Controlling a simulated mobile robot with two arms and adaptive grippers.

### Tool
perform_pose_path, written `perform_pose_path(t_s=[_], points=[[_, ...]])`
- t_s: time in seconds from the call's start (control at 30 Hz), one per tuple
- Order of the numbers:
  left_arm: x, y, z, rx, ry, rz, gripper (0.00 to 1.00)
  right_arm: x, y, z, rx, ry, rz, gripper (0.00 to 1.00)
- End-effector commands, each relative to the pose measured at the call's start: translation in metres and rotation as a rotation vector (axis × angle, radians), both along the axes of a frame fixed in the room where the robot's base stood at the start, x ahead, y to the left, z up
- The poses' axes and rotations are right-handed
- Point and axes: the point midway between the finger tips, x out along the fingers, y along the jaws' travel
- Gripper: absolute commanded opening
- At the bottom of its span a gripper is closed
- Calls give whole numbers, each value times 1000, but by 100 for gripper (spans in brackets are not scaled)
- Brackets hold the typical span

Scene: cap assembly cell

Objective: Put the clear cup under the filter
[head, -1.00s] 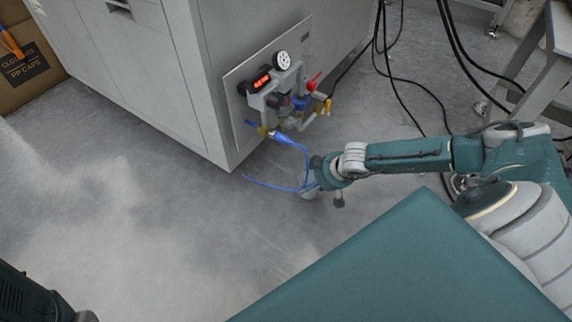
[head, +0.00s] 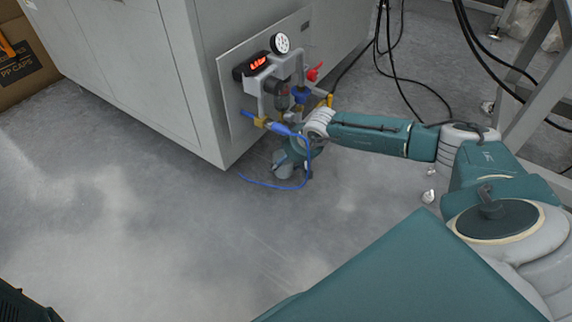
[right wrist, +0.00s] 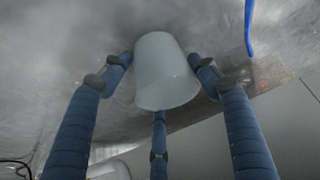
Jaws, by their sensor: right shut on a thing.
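The cup (right wrist: 166,72), whitish and translucent, sits between the three blue fingers of my right gripper in the right wrist view. My right gripper (head: 291,166) is shut on it and hangs low over the floor, beside the cabinet corner. In the head view the cup is mostly hidden by the gripper and hard to make out. The filter (head: 283,97), with a dark bowl, is on the cabinet's side panel. In the head view, the gripper shows below and slightly right of the filter, and I cannot tell their exact alignment. My left gripper is out of view.
A gauge (head: 281,43), a red-lit display (head: 257,64), a red handle (head: 315,71) and yellow fittings surround the filter. A loose blue hose (head: 308,160) loops close to my right gripper. Black cables hang at the right. The floor (head: 150,240) at the left is clear.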

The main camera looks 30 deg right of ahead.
Motion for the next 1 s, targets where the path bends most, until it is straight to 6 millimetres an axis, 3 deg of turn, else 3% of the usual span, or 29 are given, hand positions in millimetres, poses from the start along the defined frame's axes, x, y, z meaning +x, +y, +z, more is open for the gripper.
perform_pose_path(t_s=[0.23, 0.27, 0.33, 0.67, 0.77, 1.0], points=[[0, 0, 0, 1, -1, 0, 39, -1, 0, -2, -1, 2, -1, 40], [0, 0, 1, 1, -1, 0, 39, -1, 0, -1, -1, 2, -1, 66], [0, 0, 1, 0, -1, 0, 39, -1, 0, -1, -1, 2, -1, 80], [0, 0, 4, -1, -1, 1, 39, -1, 0, 2, -1, 1, 0, 80], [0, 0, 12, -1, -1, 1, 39, -5, -2, 13, -2, 1, 0, 80], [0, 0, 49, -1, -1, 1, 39, -29, -5, 59, -3, 2, 1, 80]])
